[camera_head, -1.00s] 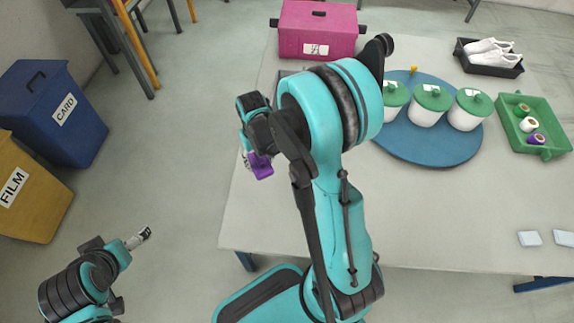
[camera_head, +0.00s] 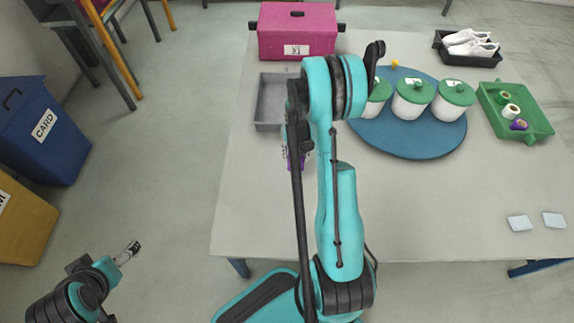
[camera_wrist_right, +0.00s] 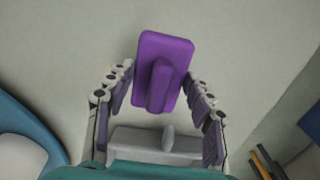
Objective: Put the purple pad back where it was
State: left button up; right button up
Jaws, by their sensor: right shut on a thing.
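The purple pad (camera_wrist_right: 177,52), a flat block with a raised grip bar, is in my right gripper (camera_wrist_right: 164,95). In the right wrist view the fingers stand on both sides of it. In the head view only a sliver of the purple pad (camera_head: 302,161) shows, near the table's left part, in front of the grey tray; my arm hides most of it and the right gripper. How high it is above the table I cannot tell. My left gripper (camera_head: 131,249) is low at the left, away from the table; its fingers are too small to read.
A grey tray (camera_head: 258,103) lies on the table (camera_head: 430,205) behind the right gripper. Behind it stands a pink box (camera_head: 275,40). White pots with green lids (camera_head: 411,105) stand on a blue mat (camera_head: 405,146). A green tray (camera_head: 538,137) holds spools. The front right-middle table is mostly clear.

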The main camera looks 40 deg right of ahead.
jog(key=w+a+f, duration=0.1)
jog(key=w+a+f+b, duration=0.1)
jog(key=shift+w, duration=0.4)
notch_tip(320, 180, down, 4)
jog(key=shift+f+b, duration=0.1)
jog(key=shift+b, duration=0.95)
jog(key=o, duration=1.1)
